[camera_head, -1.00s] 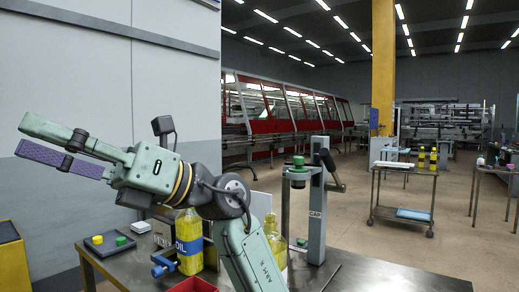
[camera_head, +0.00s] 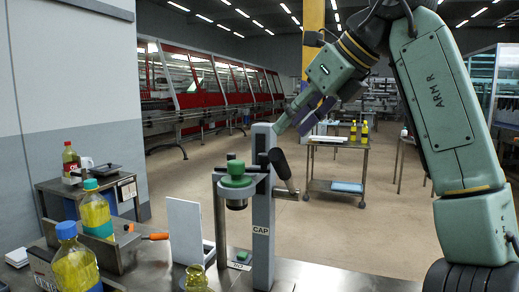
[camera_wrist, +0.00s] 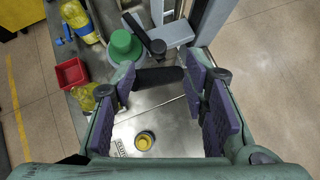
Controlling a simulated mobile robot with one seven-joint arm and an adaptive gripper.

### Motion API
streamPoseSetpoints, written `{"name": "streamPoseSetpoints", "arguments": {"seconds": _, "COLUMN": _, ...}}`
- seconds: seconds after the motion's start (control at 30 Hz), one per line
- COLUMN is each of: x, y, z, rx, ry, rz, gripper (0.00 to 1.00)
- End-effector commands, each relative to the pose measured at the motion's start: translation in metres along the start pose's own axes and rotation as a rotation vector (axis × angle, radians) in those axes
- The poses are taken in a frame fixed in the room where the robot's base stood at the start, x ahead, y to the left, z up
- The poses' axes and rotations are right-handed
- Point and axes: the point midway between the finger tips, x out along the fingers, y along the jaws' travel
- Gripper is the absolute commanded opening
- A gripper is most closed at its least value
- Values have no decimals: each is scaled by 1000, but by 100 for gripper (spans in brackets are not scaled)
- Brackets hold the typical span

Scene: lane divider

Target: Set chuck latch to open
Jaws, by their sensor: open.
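A grey capping press (camera_head: 262,225) marked CAP stands upright on the bench. Its green-topped chuck (camera_head: 237,176) hangs on an arm at its left and also shows in the wrist view (camera_wrist: 123,45). A short black lever (camera_wrist: 144,33) lies beside the chuck in the wrist view; I cannot tell surely whether it is the chuck latch. A black handle (camera_head: 280,165) slants down at the press's right side. My gripper (camera_head: 298,118) is open by the top of the press. In the wrist view the black handle (camera_wrist: 158,78) lies between its fingers; contact is unclear.
Oil bottles (camera_head: 96,212) and a white panel (camera_head: 184,232) stand left of the press. A yellow-capped bottle (camera_wrist: 144,140) is below my gripper in the wrist view, with a red tray (camera_wrist: 71,73) to the left. Open floor lies beyond the bench.

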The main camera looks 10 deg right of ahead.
Motion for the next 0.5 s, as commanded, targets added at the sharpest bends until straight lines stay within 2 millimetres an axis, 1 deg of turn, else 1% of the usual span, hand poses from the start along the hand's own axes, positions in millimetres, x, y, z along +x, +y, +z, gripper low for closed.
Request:
{"name": "streamPoseSetpoints", "arguments": {"seconds": 0.17, "x": 29, "y": 1, "z": 0, "rx": -3, "ry": 1, "rz": 6, "gripper": 41}}
{"name": "streamPoseSetpoints", "arguments": {"seconds": 0.3, "x": 56, "y": 1, "z": 1, "rx": -4, "ry": -1, "rz": 8, "gripper": 41}}
{"name": "streamPoseSetpoints", "arguments": {"seconds": 0.5, "x": 88, "y": 1, "z": 1, "rx": -3, "ry": -1, "rz": 7, "gripper": 41}}
